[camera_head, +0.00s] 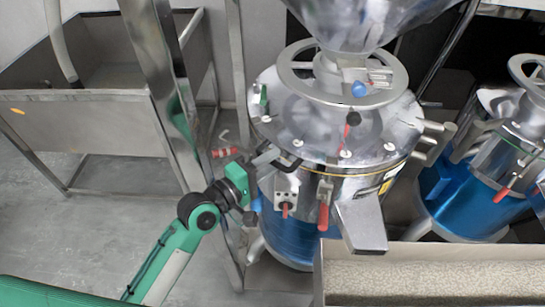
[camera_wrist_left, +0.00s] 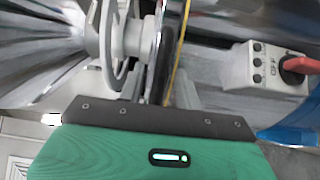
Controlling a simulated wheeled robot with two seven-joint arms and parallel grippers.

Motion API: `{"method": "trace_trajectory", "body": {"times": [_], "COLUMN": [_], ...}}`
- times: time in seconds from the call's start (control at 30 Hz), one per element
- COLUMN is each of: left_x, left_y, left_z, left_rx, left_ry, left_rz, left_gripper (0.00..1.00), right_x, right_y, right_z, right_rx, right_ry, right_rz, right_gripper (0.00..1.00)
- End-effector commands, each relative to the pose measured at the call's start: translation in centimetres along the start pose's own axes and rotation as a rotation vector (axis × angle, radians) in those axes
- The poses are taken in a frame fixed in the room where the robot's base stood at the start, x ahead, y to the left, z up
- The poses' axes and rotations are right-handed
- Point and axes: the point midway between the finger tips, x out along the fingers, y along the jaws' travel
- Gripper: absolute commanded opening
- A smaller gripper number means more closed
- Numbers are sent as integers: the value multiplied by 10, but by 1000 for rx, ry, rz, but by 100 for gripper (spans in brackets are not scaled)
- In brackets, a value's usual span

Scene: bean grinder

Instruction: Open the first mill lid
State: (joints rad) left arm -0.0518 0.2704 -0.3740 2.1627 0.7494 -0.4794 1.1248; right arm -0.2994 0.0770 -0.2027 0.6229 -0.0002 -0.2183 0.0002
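The nearer mill stands right of centre in the head view, with a blue lower body (camera_head: 290,238). Its shiny round metal lid (camera_head: 290,128) lies flat on top and looks closed. A grey handwheel ring (camera_head: 398,78) sits above the lid; part of it also shows in the left wrist view (camera_wrist_left: 108,45). My left gripper (camera_head: 278,160) is at the left side of the lid's rim, by a dark curved handle. Its fingers are dark and small there, so I cannot tell whether they grip or touch it. My right gripper is not in view.
A switch box with a red knob (camera_head: 285,204) and a red lever (camera_head: 323,212) are on the mill's front, near my left gripper. A metal hopper (camera_head: 350,18) is above. A second mill (camera_head: 465,208) stands right. A bean-filled tray (camera_head: 440,284) is in front.

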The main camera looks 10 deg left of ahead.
Motion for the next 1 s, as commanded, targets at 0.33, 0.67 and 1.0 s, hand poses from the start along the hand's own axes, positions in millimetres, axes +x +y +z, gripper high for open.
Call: {"method": "trace_trajectory", "body": {"times": [0.33,0.67,1.0], "left_x": [11,10,12], "left_y": [0,0,0], "left_z": [0,0,3], "left_rx": [0,0,-2], "left_ry": [-1,0,1], "left_rz": [0,-1,-2], "left_gripper": [34,0,0], "right_x": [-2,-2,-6], "right_y": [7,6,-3], "right_z": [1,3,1], "right_rx": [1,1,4], "right_ry": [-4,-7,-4], "right_rz": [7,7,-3], "right_gripper": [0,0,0]}}
